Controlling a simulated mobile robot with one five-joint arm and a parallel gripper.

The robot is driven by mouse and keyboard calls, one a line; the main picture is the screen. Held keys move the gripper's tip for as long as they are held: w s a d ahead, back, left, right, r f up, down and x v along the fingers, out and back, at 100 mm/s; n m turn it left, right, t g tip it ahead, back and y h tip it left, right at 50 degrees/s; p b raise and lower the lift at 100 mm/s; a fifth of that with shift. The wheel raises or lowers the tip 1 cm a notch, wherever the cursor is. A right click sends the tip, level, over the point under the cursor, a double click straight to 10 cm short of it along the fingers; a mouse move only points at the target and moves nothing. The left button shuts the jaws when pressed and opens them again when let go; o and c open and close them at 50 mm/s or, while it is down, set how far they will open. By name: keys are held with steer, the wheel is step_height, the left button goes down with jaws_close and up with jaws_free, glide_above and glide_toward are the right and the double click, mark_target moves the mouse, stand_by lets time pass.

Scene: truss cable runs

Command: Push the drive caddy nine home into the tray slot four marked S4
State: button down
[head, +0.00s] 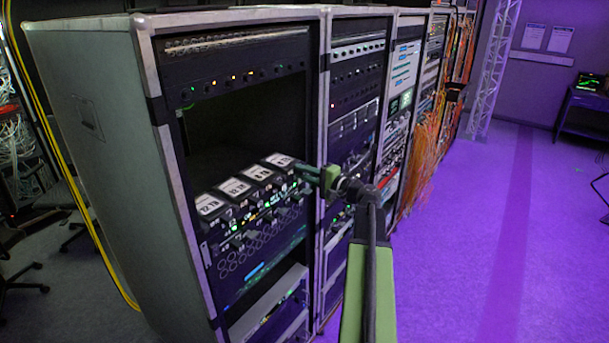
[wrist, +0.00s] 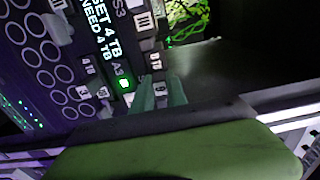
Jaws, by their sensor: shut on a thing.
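My gripper (head: 303,171) is at the right end of a row of drive caddies in the nearest rack. Its green fingers (wrist: 161,94) are closed on a dark caddy front with a small white digit tag between them. I take this to be drive caddy nine (head: 278,160), the rightmost in the row, with a white label on top. In the head view its top sits roughly level with its neighbours. How deep it sits in the tray (head: 236,219) cannot be told. The S4 mark is not readable; an S3 mark shows in the wrist view.
The wrist view shows a lit panel reading SET 4 TB, NEED 4 TB (wrist: 103,27). The rack's right post (head: 324,110) stands close to my gripper. Purple floor is clear at right.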

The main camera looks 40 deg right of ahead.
steer(key=c, duration=1.3)
jaws_free()
steer(key=shift+w, duration=0.1)
steer(key=shift+o, duration=0.2)
steer(key=v, duration=1.7)
steer(key=shift+s, duration=0.25)
steer(key=shift+f, duration=0.1)
